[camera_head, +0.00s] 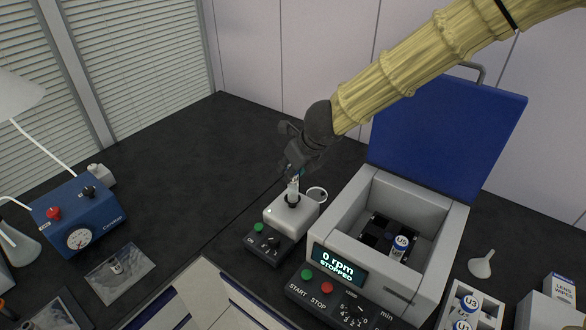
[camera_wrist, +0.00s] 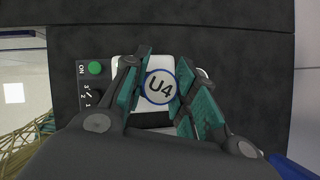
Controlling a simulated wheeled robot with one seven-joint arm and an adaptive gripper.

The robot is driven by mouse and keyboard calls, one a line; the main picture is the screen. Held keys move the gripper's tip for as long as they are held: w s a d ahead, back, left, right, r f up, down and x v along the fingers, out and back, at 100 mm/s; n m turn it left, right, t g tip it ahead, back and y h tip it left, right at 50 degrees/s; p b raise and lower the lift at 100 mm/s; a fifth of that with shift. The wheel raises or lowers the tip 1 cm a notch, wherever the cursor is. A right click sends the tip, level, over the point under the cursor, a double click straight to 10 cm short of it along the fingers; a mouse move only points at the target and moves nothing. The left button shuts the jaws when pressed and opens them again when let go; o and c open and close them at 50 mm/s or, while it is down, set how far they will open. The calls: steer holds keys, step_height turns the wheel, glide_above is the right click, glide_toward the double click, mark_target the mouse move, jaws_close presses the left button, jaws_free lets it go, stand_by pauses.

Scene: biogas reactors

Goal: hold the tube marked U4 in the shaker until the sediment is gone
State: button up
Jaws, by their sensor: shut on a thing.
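The tube marked U4 (camera_wrist: 159,87) shows its white cap with a blue ring between my fingers in the wrist view. My gripper (camera_head: 295,172) is shut on it from above. In the head view the tube (camera_head: 293,188) stands roughly upright, its lower end at the dark cup on top of the small white shaker (camera_head: 281,216). The shaker has a dark front panel with a green button (camera_head: 258,227) and a knob. My fingers hide the upper tube, and I cannot make out any sediment.
Right of the shaker stands an open centrifuge (camera_head: 430,269) with its blue lid raised, reading 0 rpm, stopped. A tube marked U5 (camera_head: 400,246) sits in it. A rack with tube U3 (camera_head: 467,304) is at the lower right. A blue pump box (camera_head: 80,219) stands left.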

steer(key=shift+w+f, duration=0.15)
steer(key=shift+f, duration=0.25)
stand_by(1.0)
steer(key=shift+w+f, duration=0.35)
steer(key=shift+w, duration=0.1)
jaws_close()
stand_by(0.8)
steer(key=shift+r, duration=0.1)
stand_by(0.5)
steer(key=shift+w+r+p, duration=0.1)
steer(key=shift+r+p, duration=4)
